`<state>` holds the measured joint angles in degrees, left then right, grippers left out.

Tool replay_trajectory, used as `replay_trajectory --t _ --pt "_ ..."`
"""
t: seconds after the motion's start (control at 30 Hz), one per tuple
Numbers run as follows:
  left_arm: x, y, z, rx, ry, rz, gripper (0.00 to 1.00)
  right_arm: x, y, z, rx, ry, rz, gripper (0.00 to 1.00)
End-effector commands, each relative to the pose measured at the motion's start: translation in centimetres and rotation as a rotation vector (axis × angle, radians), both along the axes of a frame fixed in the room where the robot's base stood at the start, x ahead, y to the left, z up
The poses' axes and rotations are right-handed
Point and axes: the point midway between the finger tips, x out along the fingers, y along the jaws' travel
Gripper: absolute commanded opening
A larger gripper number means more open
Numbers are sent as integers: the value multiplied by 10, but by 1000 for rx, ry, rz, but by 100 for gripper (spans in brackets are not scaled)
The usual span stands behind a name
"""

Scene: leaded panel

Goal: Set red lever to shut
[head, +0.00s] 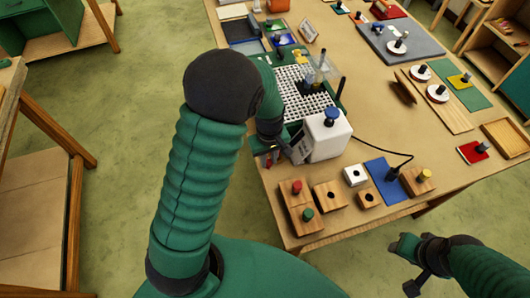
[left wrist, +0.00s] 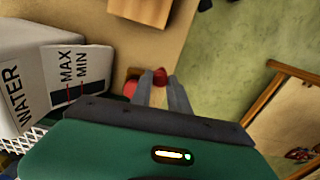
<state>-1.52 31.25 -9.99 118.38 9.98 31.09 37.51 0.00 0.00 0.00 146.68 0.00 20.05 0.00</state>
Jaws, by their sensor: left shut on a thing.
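The red lever (head: 268,163) shows as a small red piece at the left side of the white water tank (head: 326,135), mostly hidden by my left gripper (head: 268,150). In the left wrist view, my left gripper (left wrist: 160,88) is shut on the red lever (left wrist: 160,76), whose red end shows between the fingertips. A second red rounded piece (left wrist: 130,88) shows just left of the fingers; I cannot tell whether it is part of the lever. The tank (left wrist: 35,75) has a WATER and MAX/MIN label. My right gripper (head: 408,265) is at the lower right, away from the table, its jaws unclear.
A blue mat (head: 383,180) with a black cable lies farther right. A white grid (head: 303,100) is behind the tank. Floor is clear left of the table.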

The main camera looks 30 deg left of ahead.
Motion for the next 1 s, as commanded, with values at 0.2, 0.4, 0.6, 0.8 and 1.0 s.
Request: replay_trajectory --t 0.2,0.4,0.6,0.8,1.0 --pt "2 -12 4 1 2 200 0 0 0 22 0 0 0 43" --pt "7 -21 4 1 2 384 0 0 0 38 0 0 0 43" --pt "12 -27 3 0 0 542 0 0 0 51 0 0 0 43" --pt "16 -32 2 0 0 653 0 0 0 60 0 0 0 43" --pt "19 -34 1 0 -1 715 0 0 0 64 0 0 0 43"
